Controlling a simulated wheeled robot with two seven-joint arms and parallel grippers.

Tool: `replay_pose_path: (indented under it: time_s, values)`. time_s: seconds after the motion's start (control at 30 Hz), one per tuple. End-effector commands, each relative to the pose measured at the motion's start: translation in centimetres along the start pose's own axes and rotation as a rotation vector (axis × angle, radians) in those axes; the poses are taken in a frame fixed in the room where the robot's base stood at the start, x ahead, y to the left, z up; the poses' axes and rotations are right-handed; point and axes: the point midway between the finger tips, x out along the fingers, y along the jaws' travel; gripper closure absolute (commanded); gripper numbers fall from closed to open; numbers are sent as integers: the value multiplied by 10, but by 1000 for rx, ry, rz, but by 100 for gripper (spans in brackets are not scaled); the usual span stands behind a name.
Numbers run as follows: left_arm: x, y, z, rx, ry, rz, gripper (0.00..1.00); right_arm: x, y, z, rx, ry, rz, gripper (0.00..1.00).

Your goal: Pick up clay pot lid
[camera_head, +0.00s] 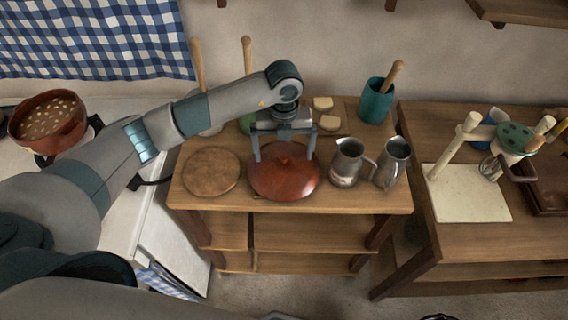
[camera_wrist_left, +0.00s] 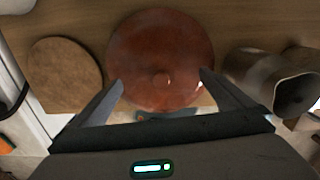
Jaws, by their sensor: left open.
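The clay pot lid (camera_head: 284,178) is a reddish-brown, glossy round lid lying on the wooden shelf table. It also shows in the left wrist view (camera_wrist_left: 160,50), with a small knob near its middle. My left gripper (camera_head: 284,157) is open above the lid, with its fingers pointing down over the lid's far part. In the left wrist view the two fingertips (camera_wrist_left: 161,84) stand on either side of the knob, apart from it. I cannot tell how high the fingertips are above the lid. My right gripper is not in view.
A round wooden board (camera_head: 211,172) lies left of the lid. Two metal pitchers, one (camera_head: 346,163) near the lid and one (camera_head: 392,163) farther right, stand close by. A teal crock (camera_head: 375,101) and bread slices (camera_head: 323,104) are behind. A clay pot (camera_head: 48,120) sits on the stove.

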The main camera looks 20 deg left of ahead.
Motion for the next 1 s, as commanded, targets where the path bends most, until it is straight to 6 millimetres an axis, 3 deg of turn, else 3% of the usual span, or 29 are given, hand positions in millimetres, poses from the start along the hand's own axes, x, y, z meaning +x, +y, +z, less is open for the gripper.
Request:
replay_pose_path:
  time_s: [0.07, 0.3, 0.77, 1.0]
  values:
    - [4, -1, -2, 1, 3, 2, 0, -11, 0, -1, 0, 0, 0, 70]
    - [27, 0, 0, 0, 0, 1, 0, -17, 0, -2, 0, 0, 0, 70]
    - [28, 0, 0, 1, -1, 0, 0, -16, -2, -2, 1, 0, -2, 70]
    - [30, 0, -1, 1, 1, 2, 55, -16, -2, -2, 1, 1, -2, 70]
